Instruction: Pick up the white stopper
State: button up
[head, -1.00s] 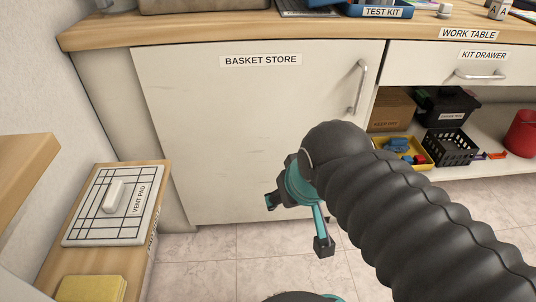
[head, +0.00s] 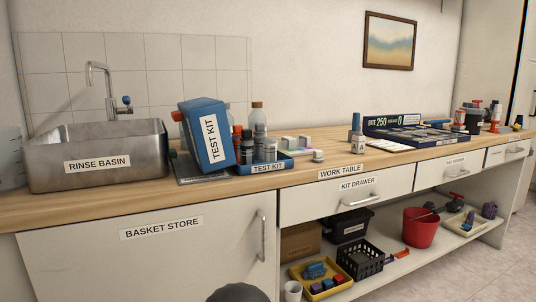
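A small white round piece (head: 318,156), which looks like the white stopper, sits on the work table (head: 345,161) near its front edge. It is to the right of the blue test kit tray (head: 268,168) and left of a small bottle marked with a letter. It is small in the head view, so its exact shape is hard to tell. My gripper is not in view. Only a dark rounded part of my arm shows at the bottom edge, well below and apart from the table top.
A metal rinse basin (head: 97,155) is at the left. The kit drawer (head: 350,194) is shut. Below, a shelf holds a yellow tray (head: 322,282), a black basket (head: 360,262) and a red bucket (head: 421,227).

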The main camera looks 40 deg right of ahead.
aim_at(317, 156)
jog(key=z, duration=1.05)
jog(key=k, duration=0.95)
jog(key=u, duration=0.45)
jog(key=i, duration=1.4)
jog(key=z, duration=1.05)
